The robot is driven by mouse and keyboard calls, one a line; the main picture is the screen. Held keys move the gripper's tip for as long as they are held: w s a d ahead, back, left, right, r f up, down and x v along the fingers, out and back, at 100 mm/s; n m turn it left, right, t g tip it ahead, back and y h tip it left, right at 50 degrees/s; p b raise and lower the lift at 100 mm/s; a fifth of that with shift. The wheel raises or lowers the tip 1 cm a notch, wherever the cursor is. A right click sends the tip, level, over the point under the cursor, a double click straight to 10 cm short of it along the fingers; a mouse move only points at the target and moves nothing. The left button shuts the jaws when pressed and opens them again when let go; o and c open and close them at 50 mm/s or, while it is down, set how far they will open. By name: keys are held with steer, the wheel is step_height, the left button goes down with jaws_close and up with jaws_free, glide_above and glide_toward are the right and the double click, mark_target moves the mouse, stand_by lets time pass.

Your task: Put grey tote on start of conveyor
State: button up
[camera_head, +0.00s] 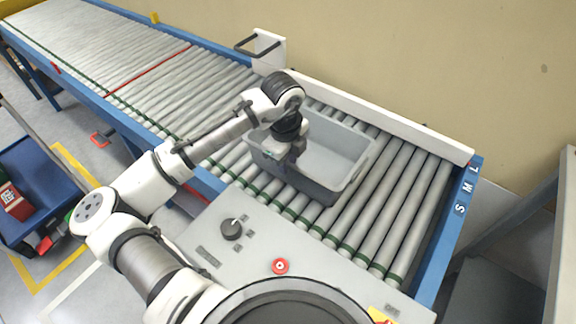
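The grey tote (347,187) is open-topped and looks empty. It sits over the rollers of the conveyor (408,205), near the end with the letters S, M, L. I cannot tell whether its whole base touches the rollers. My gripper (284,158) is at the tote's near left wall. The fingers are hidden by the wrist and the tote wall, so I cannot see whether they are shut on the rim.
A grey control panel with a black knob (231,229) and a red button (280,266) stands at the near side. A white guide rail (400,122) runs behind the tote. A blue cart (38,188) stands at the left. Rollers right of the tote are clear.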

step_height(320, 180, up, 9)
steer(key=b, duration=0.1)
steer(key=shift+s+a+r, duration=0.15)
steer(key=shift+s+a, duration=0.05)
steer(key=shift+s, duration=0.1)
stand_by(0.4)
